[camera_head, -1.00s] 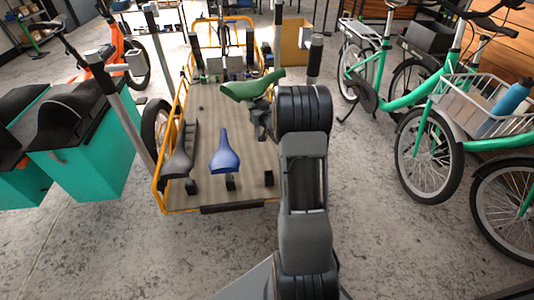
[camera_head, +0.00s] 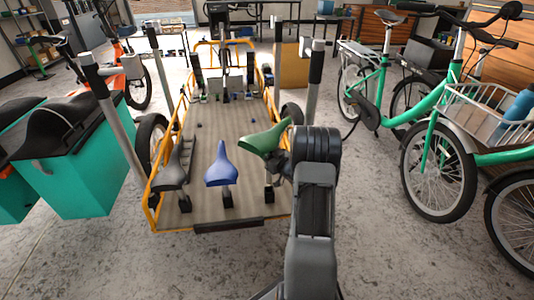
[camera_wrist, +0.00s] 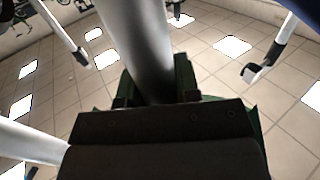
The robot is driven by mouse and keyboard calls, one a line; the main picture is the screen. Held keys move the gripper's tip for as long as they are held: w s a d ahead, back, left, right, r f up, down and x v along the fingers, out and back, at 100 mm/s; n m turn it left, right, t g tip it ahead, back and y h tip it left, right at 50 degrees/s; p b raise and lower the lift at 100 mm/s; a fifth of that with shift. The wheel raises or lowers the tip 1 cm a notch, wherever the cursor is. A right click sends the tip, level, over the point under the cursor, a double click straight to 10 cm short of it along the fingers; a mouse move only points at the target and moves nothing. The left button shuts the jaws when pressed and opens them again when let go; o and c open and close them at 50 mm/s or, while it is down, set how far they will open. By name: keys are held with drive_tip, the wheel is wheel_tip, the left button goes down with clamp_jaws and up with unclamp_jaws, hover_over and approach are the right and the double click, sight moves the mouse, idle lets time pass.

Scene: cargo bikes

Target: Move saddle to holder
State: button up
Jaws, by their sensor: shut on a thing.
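The green saddle (camera_head: 262,139) is above the front right part of the cart bed, its narrow end toward the upper right. My gripper (camera_head: 279,160) is shut on it from below; the fingertips are largely hidden by the saddle and my arm. In the wrist view, green saddle edges (camera_wrist: 262,118) show around my dark gripper (camera_wrist: 155,95). A blue saddle (camera_head: 221,165) and a dark grey saddle (camera_head: 174,167) sit on similar holders to the left.
The cart (camera_head: 207,207) has a yellow rail frame. Grey posts with dark tops stand at its left (camera_head: 115,115) and right (camera_head: 313,90). Teal boxes (camera_head: 75,180) are at left, green bikes (camera_head: 440,125) at right. A pale tube (camera_wrist: 140,45) crosses the wrist view.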

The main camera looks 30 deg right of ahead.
sight(271, 177)
wheel_tip(271, 177, down, 2)
drive_tip(key=shift+f+b, duration=0.1)
drive_tip(key=shift+b, duration=0.55)
drive_tip(key=shift+s, duration=0.15)
drive_tip(key=shift+f+b, duration=1.8)
drive_tip(key=shift+f, duration=0.6)
idle(0.7)
drive_tip(key=shift+f, duration=1.9)
drive_tip(key=o, duration=1.1)
drive_tip(key=shift+f, duration=0.1)
drive_tip(key=shift+s, duration=0.1)
